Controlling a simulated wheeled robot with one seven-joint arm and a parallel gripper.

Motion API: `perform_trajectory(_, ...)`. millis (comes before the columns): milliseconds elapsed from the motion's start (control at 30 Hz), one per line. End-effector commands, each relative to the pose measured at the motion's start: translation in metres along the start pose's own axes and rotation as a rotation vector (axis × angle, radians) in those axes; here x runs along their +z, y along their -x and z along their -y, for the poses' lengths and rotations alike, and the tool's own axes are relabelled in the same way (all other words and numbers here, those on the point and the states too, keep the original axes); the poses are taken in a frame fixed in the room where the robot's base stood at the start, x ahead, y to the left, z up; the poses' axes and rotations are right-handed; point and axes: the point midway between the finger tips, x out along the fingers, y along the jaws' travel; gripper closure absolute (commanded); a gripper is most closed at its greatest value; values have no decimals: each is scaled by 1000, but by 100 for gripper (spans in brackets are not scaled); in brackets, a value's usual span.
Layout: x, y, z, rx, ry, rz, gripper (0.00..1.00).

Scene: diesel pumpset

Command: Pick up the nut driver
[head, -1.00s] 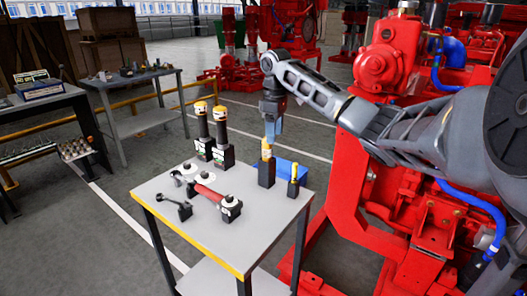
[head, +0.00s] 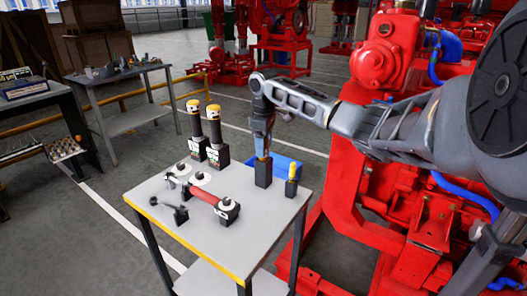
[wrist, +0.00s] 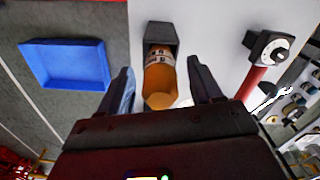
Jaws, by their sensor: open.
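A tool with an orange handle, which I take to be the nut driver (wrist: 160,82), stands upright in a small black holder (head: 263,174) on the grey table (head: 170,219). My gripper (head: 263,147) points down over it. In the wrist view my gripper (wrist: 162,88) is open, with one finger on each side of the orange handle and a visible gap to each. In the head view the fingers mostly hide the handle. The tool's lower part is hidden in the holder.
A small yellow-handled tool (head: 291,173) stands in its own holder close to the right. Two tall black yellow-topped items (head: 215,130) stand at the back left. A red-handled tool (head: 205,195) lies at the left front. A blue bin (head: 287,167) is behind; red machinery (head: 385,190) is right.

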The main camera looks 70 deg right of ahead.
Motion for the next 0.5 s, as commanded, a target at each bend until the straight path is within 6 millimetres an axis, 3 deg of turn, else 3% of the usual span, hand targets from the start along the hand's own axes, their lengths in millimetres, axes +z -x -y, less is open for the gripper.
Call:
perform_trajectory(300,0,-6,0,0,1,-1,35)
perform_trajectory(500,0,-6,0,0,0,-1,54)
